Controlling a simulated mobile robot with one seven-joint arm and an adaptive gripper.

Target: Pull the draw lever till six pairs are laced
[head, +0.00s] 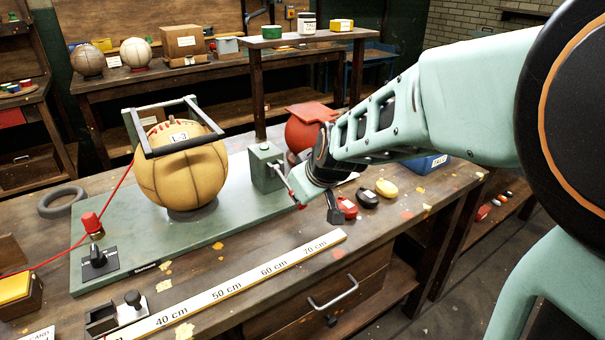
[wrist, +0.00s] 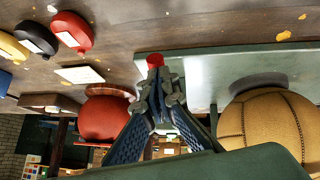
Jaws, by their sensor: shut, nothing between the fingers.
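The tan leather ball (head: 180,178) sits on the green base under a dark frame (head: 185,148); a few red stitches show near its top, and a red cord (head: 118,185) runs off to the left. A green post (head: 265,167) right of the ball carries a thin metal lever ending in a red knob (head: 301,206). My gripper (head: 334,211) is shut and empty, low beside the lever. In the wrist view its fingertips (wrist: 160,92) overlap the red knob (wrist: 155,61); I cannot tell whether they touch it. The ball (wrist: 262,130) shows at right there.
A red round body (head: 303,130) stands behind my wrist. Red, black and yellow small items (head: 368,199) lie right of my gripper. A ruler (head: 240,282) lies along the front. A small black lever on a plate (head: 97,262) is at the base's left end.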

